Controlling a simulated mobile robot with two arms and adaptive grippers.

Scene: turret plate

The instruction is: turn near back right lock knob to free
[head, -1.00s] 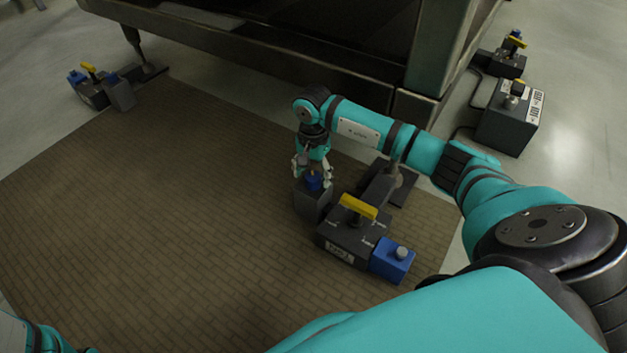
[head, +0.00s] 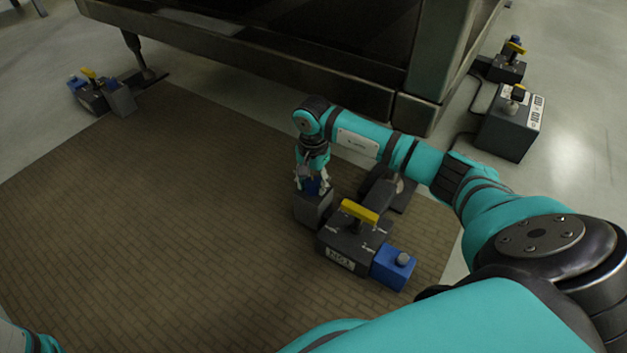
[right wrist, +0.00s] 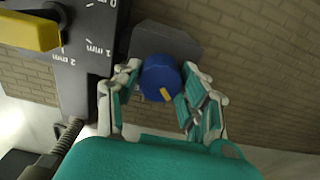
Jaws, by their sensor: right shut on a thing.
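The blue lock knob (right wrist: 160,78) with a yellow pointer mark sits on a grey block (head: 314,206) beside the near turret unit. In the right wrist view the pointer slants down and to the right. My right gripper (right wrist: 161,88) is shut on the knob from both sides. In the head view the gripper (head: 312,184) comes down on it from above and hides most of it. The near unit (head: 348,240) has a yellow handle (head: 360,212) and a millimetre scale. Only a bit of my left arm shows at the lower left; its gripper is out of view.
A blue box with a grey knob (head: 393,266) adjoins the near unit. Another unit (head: 92,96) stands at the far left. A grey box (head: 509,122) and a further unit are at the right. The large machine frame (head: 280,65) spans the back. The brown mat (head: 160,210) is clear at left.

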